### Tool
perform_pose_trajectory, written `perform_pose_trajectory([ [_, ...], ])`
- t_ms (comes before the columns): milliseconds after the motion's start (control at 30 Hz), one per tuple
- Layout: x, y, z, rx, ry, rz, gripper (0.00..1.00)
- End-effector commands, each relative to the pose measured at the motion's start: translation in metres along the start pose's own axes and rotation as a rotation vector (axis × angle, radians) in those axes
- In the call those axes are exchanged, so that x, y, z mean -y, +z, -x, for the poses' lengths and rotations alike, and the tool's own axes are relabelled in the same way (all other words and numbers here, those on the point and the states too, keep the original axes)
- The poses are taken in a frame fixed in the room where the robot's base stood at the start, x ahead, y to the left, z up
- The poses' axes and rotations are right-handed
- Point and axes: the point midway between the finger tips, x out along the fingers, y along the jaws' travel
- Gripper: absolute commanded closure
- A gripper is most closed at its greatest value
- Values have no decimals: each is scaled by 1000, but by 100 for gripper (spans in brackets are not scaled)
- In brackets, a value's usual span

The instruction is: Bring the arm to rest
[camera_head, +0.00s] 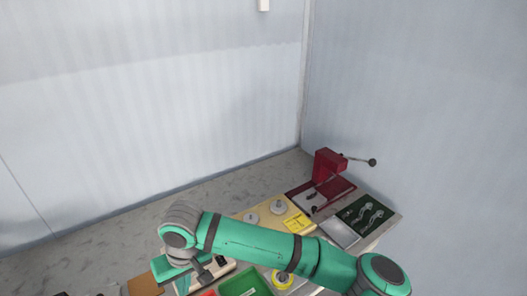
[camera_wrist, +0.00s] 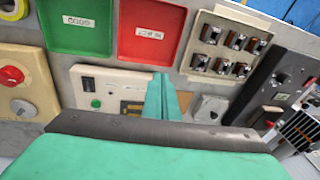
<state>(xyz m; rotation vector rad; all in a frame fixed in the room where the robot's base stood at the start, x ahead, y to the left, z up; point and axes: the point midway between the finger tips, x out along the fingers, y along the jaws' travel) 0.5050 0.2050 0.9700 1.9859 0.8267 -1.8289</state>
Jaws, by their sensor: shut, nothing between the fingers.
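My gripper (camera_wrist: 162,97) shows in the wrist view as two green fingers pressed together, with nothing between them. It points over the bench at a cream panel (camera_wrist: 92,82) with a green button and a dark switch. I cannot tell from this view how high the fingertips are above it. In the head view my green arm reaches across the front of the bench from lower right to an elbow at left, then bends down. The gripper is hard to make out there.
A red coil winder (camera_head: 327,166) with a crank stands at the bench's back. A dark tool tray (camera_head: 383,229) lies at right. The wrist view shows a green tray (camera_wrist: 76,45), a red tray (camera_wrist: 149,50), a board of several coils (camera_wrist: 221,64) and a black panel (camera_wrist: 285,80).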

Motion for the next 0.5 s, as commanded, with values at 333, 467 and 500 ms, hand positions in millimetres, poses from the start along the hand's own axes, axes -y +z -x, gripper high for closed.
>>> perform_pose_trajectory([
  [333, 82, -44, -1, -224, -259, 55, 100],
  [467, 118, -66, 9, -357, -392, 61, 100],
  [500, 128, -73, 14, -399, -430, 61, 100],
])
